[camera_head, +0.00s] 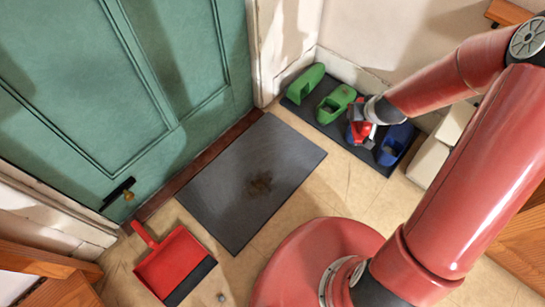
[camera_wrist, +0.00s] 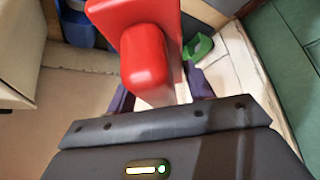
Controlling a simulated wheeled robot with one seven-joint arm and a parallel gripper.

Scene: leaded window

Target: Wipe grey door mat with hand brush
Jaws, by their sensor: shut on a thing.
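The grey door mat (camera_head: 222,177) lies flat on the floor in front of the green door, with a brown dirt patch (camera_head: 259,184) near its middle. My gripper (camera_head: 364,133) is to the right of the mat, above the shoe tray, and is shut on the red hand brush (camera_wrist: 145,60). In the wrist view the red brush body stands out between the two dark fingers, pointing away from the gripper. Its bristles cannot be made out clearly. In the head view the brush is small and partly hidden by the gripper.
A dark shoe tray (camera_head: 305,117) holds green clogs (camera_head: 336,104) and a blue clog (camera_head: 394,143) along the wall. A red dustpan (camera_head: 170,262) lies on the floor at the lower left. Pale boxes (camera_head: 430,160) stand at the right. Bare floor lies between mat and tray.

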